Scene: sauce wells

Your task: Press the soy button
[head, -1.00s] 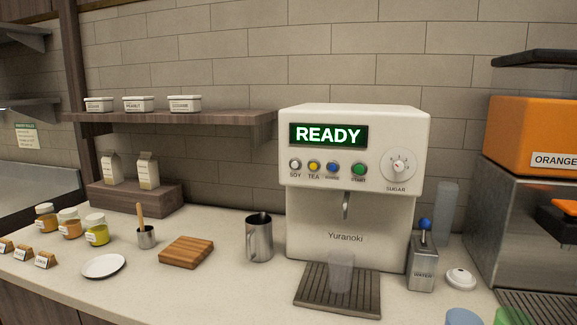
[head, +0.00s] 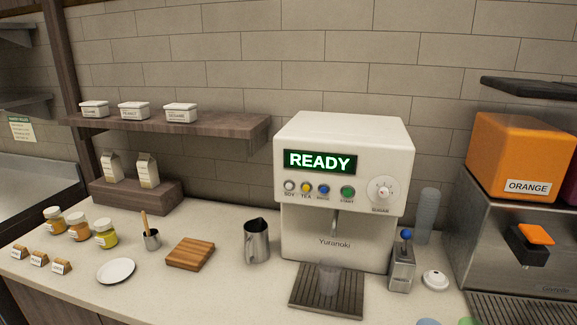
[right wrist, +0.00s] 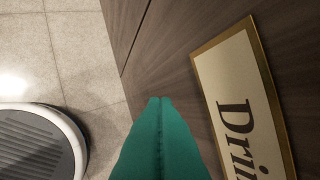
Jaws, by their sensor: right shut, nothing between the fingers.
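The white drink machine (head: 345,150) stands on the counter with a green READY display (head: 320,162). The soy button (head: 289,186) is the light grey-white round one at the left end of its button row, with the SOY label under it. A translucent cup (head: 329,277) stands on the machine's drip tray (head: 327,303), under the spout. My right gripper (right wrist: 160,100) shows green in the right wrist view, its fingers together and empty, in front of a dark wood panel and well away from the button. Neither gripper shows in the head view.
Yellow, blue and green buttons and a sugar dial (head: 382,189) sit right of the soy button. An orange dispenser (head: 520,150) is at far right. Space before the buttons is clear.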

